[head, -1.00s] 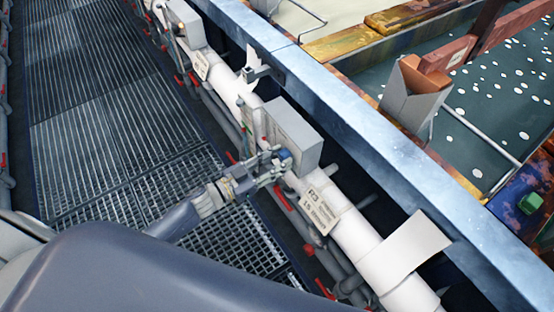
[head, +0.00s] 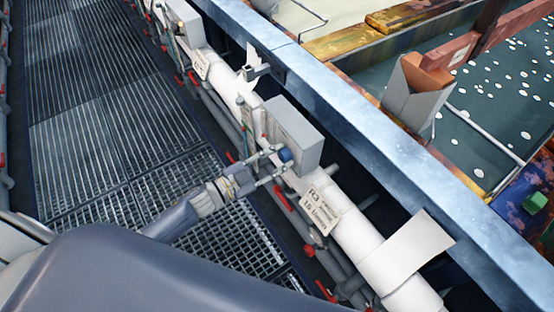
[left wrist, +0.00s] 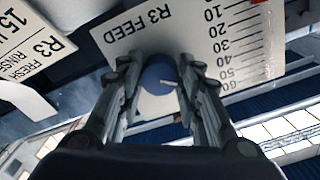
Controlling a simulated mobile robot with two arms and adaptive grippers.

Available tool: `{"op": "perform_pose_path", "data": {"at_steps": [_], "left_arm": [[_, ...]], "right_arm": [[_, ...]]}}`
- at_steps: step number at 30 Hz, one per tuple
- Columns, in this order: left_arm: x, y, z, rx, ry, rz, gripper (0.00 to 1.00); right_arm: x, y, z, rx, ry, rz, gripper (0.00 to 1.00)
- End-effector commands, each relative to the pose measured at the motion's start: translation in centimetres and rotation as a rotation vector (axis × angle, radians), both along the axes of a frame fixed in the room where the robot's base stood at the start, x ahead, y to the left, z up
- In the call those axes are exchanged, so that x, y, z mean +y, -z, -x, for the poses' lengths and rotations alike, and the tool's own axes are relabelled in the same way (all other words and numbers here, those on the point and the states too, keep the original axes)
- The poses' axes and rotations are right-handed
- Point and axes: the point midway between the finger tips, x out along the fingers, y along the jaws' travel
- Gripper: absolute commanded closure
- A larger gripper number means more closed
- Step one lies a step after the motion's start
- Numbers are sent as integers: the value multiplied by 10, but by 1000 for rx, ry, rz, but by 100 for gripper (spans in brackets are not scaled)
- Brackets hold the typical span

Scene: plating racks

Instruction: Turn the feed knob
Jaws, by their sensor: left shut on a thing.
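The feed knob is blue and round (head: 286,155) and sits on the side of a grey box (head: 296,135) on the white pipe. In the left wrist view the knob (left wrist: 155,78) has a white pointer mark directed right, toward the high-number end of the scale. Behind it a white plate (left wrist: 150,25) reads "R3 FEED" with numbers from 10 to 60. My left gripper (head: 274,165) is shut on the knob, with one finger on each side; the fingers also show in the left wrist view (left wrist: 157,64). My right gripper is not in view.
A white pipe (head: 360,240) with an "R3" label (head: 318,202) runs past the box, with red-handled valves (head: 282,200) below. A blue-grey beam (head: 400,160) borders a tank with white floating discs (head: 480,100). The grating walkway (head: 100,110) is clear.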

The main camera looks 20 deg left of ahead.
Motion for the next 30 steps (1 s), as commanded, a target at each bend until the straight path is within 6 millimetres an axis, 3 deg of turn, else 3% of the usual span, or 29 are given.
{"op": "perform_pose_path", "data": {"at_steps": [21, 22, 24, 30], "left_arm": [[0, -1, 0, -61, 0, -74, 91], [0, -1, 0, -61, 0, -74, 65], [0, -1, 0, -60, 0, -75, 49], [0, -1, 0, -60, 0, -75, 46]], "right_arm": [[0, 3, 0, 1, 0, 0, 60], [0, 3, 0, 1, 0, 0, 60], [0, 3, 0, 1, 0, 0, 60], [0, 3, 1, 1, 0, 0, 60]]}}
